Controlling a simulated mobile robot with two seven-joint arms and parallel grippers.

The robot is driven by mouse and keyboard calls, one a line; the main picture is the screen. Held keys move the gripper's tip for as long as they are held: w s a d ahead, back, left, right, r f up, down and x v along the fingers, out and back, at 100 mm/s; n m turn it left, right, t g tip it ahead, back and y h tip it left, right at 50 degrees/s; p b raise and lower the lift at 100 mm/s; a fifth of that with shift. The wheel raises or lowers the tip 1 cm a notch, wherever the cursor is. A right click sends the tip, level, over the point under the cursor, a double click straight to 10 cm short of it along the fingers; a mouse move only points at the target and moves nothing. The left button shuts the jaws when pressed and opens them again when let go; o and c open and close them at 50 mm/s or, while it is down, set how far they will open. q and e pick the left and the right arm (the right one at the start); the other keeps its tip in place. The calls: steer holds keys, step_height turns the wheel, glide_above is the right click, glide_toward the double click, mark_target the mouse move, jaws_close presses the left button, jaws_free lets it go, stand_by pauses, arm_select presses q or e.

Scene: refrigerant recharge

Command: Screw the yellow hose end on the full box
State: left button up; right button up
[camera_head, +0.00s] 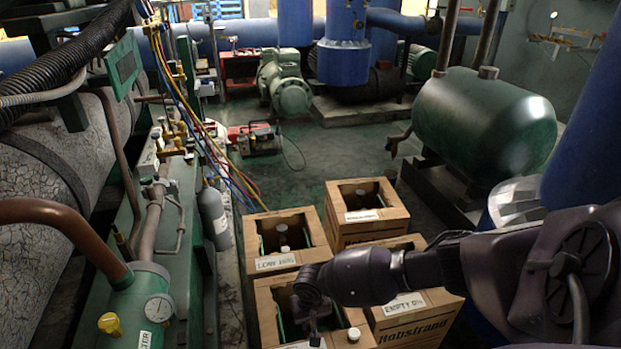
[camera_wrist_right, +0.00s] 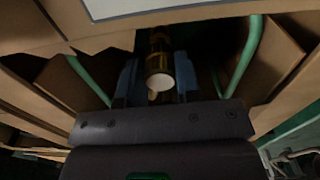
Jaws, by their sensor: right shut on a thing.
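My right gripper (camera_head: 315,312) reaches down into the front left cardboard box (camera_head: 266,312). I cannot tell whether this fitting is a cylinder valve or a hose end. The yellow hose (camera_head: 228,168) runs down from the manifold on the left, beside a blue and a red one, towards the boxes; its end is not clearly visible. The front left box's label is partly cut off and unreadable. My left gripper is not in view.
Other open boxes with cylinders stand close by: one behind (camera_head: 288,226), one at the back right (camera_head: 366,232), and one labelled EMPTY (camera_head: 412,318). A white cap (camera_head: 354,334) sits at the front box's rim. A grey cylinder (camera_head: 214,215) stands left. Floor is free behind the boxes.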

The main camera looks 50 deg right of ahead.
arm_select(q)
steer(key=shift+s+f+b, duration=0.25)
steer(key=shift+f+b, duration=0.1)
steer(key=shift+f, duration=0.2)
arm_select(e)
steer(key=shift+f, duration=0.95)
steer(key=shift+w+r+m+p, duration=0.15)
steer(key=shift+m+p, duration=0.2)
steer(key=shift+m, duration=0.05)
steer(key=shift+m+p, duration=0.7)
steer(key=shift+m, duration=0.5)
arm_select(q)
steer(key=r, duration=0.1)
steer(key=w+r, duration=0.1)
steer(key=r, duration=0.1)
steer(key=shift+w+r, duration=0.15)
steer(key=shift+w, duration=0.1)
arm_select(e)
steer(key=shift+s+f, duration=0.2)
